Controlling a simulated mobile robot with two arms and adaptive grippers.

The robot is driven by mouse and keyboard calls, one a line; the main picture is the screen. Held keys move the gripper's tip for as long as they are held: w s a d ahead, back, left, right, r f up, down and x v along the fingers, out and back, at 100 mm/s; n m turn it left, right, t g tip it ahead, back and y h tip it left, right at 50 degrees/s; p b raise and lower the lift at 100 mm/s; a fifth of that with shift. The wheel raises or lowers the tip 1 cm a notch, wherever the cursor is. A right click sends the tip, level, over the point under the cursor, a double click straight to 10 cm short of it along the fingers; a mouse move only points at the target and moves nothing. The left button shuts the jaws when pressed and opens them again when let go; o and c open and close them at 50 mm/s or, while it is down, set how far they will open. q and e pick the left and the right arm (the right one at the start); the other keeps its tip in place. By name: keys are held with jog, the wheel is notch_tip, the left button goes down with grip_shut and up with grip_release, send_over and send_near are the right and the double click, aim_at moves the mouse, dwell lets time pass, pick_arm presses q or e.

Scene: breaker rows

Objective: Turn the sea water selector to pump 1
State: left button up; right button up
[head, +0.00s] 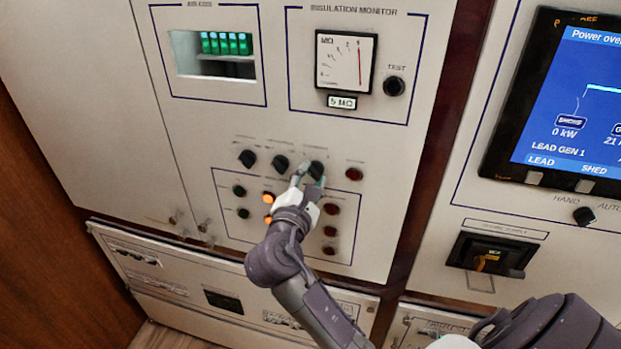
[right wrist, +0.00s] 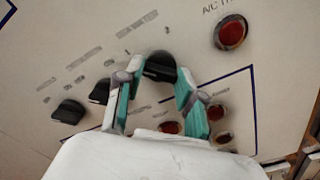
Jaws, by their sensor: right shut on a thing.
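A row of three black selector knobs sits on the grey panel: a left knob (head: 247,158), a middle knob (head: 280,162) and a right knob (head: 316,169). Their labels are too blurred to read, so I cannot tell by name which is the sea water selector. My right gripper (head: 308,181) is at the right knob. In the right wrist view its teal-padded fingers are on both sides of that knob (right wrist: 160,66), shut on it. The left knob (right wrist: 68,111) and middle knob (right wrist: 99,92) are free beside it. My left gripper is not in view.
A red button (head: 354,174) is right of the knobs. Below are several small buttons and lit orange lamps (head: 268,198), partly behind my right arm. An insulation monitor meter (head: 345,62) is above. A screen (head: 570,100) and a breaker handle (head: 490,258) are at right.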

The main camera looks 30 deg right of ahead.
jog(key=shift+f, duration=0.1)
jog(key=o, duration=1.1)
jog(key=shift+o, duration=0.2)
jog(key=v, duration=1.2)
